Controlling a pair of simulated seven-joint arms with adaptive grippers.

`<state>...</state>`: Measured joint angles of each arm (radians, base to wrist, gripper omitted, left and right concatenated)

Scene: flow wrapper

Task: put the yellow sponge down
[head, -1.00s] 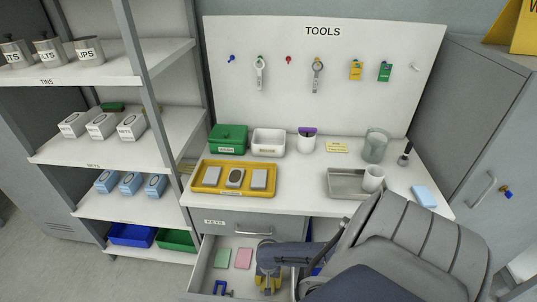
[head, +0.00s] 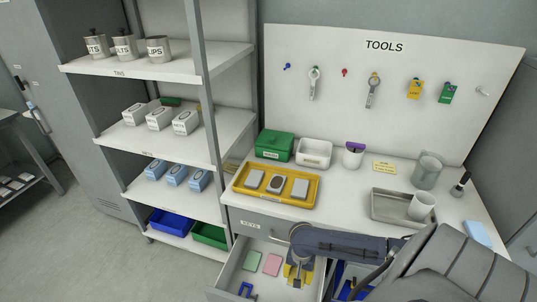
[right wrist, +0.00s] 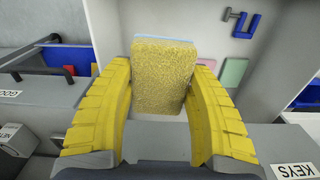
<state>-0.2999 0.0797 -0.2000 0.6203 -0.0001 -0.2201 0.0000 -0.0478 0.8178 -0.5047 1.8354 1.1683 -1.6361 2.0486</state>
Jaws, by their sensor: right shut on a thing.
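The yellow sponge (right wrist: 160,78), with a pale blue strip on its far edge, stands between the two yellow fingers of my right gripper (right wrist: 162,85) in the right wrist view. The fingers are shut on it from both sides. In the head view my right gripper (head: 298,275) is over the open drawer (head: 232,270) under the desk; I cannot make out the sponge there. Whether the sponge touches the drawer floor cannot be told. My left gripper is not in view.
The drawer holds a green pad (head: 252,261), a pink pad (head: 272,264) and a blue clamp-like piece (head: 246,289). The desk above carries a yellow tray (head: 244,197), a green box (head: 274,144) and a metal tray (head: 386,216).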

